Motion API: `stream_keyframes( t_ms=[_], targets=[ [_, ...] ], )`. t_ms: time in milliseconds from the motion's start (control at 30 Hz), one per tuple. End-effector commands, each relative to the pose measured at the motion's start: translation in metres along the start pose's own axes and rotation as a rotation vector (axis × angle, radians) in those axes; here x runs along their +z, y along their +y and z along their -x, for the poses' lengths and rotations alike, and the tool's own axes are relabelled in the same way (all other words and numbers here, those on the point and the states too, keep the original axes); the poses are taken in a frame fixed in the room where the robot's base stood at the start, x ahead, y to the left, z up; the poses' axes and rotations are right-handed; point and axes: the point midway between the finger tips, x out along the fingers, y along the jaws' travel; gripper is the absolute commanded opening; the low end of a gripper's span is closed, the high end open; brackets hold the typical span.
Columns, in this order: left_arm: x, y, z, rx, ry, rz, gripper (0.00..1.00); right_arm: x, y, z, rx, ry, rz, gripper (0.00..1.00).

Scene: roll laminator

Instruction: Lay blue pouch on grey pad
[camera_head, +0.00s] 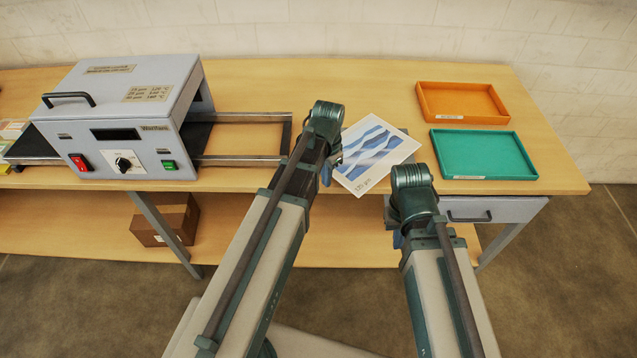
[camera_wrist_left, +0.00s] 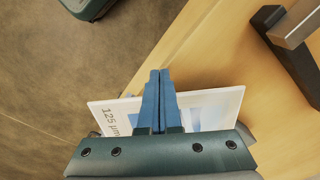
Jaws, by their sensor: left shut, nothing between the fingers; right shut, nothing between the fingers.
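The blue pouch (camera_head: 378,148) is a white sheet with blue wave shapes and a "125 µm" mark. It lies tilted near the table's front edge, right of the laminator rails, and also shows in the left wrist view (camera_wrist_left: 215,105). A grey pad (camera_head: 404,131) seems to show only as a sliver at the pouch's upper right; the rest is hidden. My left gripper (camera_head: 327,177) is beside the pouch's left edge; its blue fingers (camera_wrist_left: 160,74) are closed together and empty, over the pouch in the wrist view. My right gripper (camera_head: 398,240) is shut and mostly hidden by its arm, below the pouch.
The grey laminator (camera_head: 125,118) stands at left, with metal rails (camera_head: 245,160) reaching right. An orange tray (camera_head: 462,103) and a green tray (camera_head: 484,154) sit at right, both empty. A drawer (camera_head: 490,211) hangs beneath the table. A cardboard box (camera_head: 165,222) is on the lower shelf.

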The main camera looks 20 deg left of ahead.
Motion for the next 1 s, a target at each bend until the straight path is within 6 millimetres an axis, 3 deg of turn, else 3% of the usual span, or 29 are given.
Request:
stream_keyframes(
  t_ms=[400, 600, 1000],
  targets=[
    [-0.008, 0.0, 0.0, 0.0, 0.0, 0.001, 0.0, 0.0, 0.0, 0.0, 0.0, 0.0, 0.0, 0.0],
    [-0.028, 0.0, 0.0, 0.0, 0.0, -0.001, 0.0, 0.0, 0.0, 0.0, 0.0, 0.0, 0.0, 0.0],
    [-0.025, 0.001, 0.0, 0.0, 0.0, 0.001, 0.0, 0.0, 0.0, 0.0, 0.0, 0.0, 0.0, 0.0]
  ],
)
